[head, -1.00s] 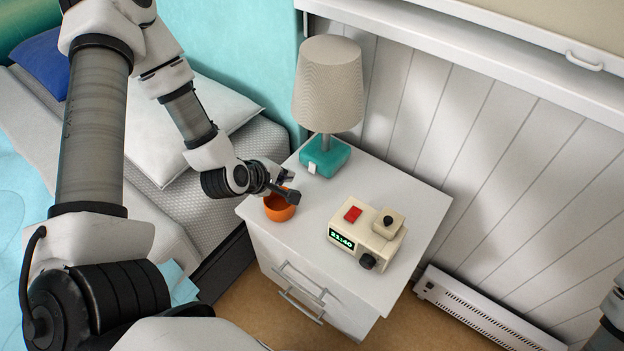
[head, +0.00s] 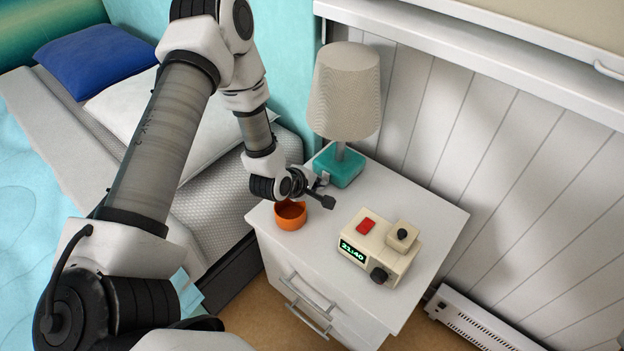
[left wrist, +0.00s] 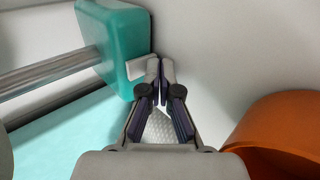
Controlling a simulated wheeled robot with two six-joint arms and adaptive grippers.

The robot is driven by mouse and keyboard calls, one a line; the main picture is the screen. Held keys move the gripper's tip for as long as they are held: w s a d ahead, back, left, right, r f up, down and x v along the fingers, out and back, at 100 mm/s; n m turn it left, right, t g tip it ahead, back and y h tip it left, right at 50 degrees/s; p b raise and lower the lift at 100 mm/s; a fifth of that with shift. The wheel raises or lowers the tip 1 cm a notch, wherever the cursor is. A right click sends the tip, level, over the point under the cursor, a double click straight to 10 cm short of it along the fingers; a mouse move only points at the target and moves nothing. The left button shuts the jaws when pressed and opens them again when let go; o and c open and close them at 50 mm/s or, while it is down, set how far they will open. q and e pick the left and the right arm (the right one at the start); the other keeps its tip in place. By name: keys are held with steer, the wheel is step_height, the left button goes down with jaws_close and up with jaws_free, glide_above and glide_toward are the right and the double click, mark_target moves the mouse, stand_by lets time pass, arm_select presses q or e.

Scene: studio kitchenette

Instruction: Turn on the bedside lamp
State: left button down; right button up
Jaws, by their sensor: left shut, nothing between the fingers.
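The bedside lamp has a ribbed beige shade (head: 345,92) on a metal stem and a teal block base (head: 340,166). No glow shows in the shade. The base also shows in the left wrist view (left wrist: 118,45), with a small white switch (left wrist: 141,68) on its face. My left gripper (head: 325,190) is just in front of the base in the head view. In the left wrist view its fingertips (left wrist: 160,72) are together and empty, right beside the switch; I cannot tell if they touch it. My right gripper is out of view.
An orange cup (head: 291,215) stands on the white nightstand (head: 430,215) just below my left gripper; it also shows in the left wrist view (left wrist: 275,130). A cream alarm clock (head: 380,247) stands to the right. The bed (head: 215,205) is at left, a panelled wall (head: 520,150) behind.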

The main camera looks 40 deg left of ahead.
arm_select(q)
steer(key=shift+w+f+b, duration=0.2)
steer(key=shift+b, duration=0.15)
steer(key=shift+r, duration=0.25)
steer(key=shift+r+p, duration=0.75)
